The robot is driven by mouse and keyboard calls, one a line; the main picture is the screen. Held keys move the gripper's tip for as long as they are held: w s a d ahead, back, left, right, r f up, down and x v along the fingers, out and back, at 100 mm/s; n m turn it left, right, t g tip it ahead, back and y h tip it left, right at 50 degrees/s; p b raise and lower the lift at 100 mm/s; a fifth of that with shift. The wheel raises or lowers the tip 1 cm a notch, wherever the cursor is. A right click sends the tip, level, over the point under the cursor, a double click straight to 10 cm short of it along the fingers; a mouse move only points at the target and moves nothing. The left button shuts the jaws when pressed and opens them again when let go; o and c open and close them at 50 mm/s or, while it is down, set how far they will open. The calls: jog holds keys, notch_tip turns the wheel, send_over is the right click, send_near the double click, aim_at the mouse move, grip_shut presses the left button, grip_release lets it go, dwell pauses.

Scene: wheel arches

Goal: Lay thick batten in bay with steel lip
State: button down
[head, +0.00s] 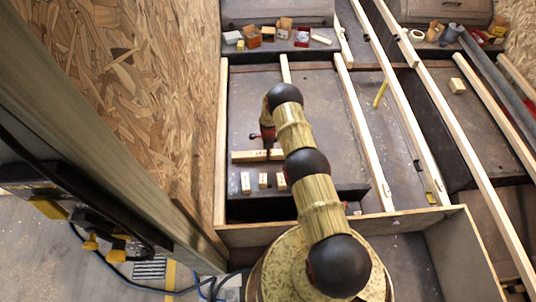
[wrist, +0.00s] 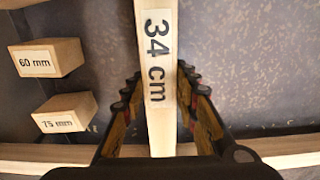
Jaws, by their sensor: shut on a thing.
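A pale wooden batten labelled "34 cm" (wrist: 158,60) runs up the middle of the wrist view, between my fingers. My gripper (wrist: 158,112) is shut on it, one finger on each side. In the head view the batten (head: 243,156) lies crosswise under my gripper (head: 267,150), over the dark floor of the left bay. I cannot tell whether it touches anything below. Small blocks labelled "60 mm" (wrist: 48,58) and "75 mm" (wrist: 68,113) show left of it in the wrist view. I cannot make out a steel lip; my arm hides part of the bay.
Several long pale rails (head: 365,130) divide the floor into bays. A board wall (head: 140,90) rises at the left. Small blocks and boxes (head: 268,33) stand at the back, with a yellow stick (head: 380,94) in the middle bay. Grey pipes (head: 492,72) lie at the right.

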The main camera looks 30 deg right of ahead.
jog(key=shift+r+p, duration=1.55)
jog(key=shift+r, duration=2.25)
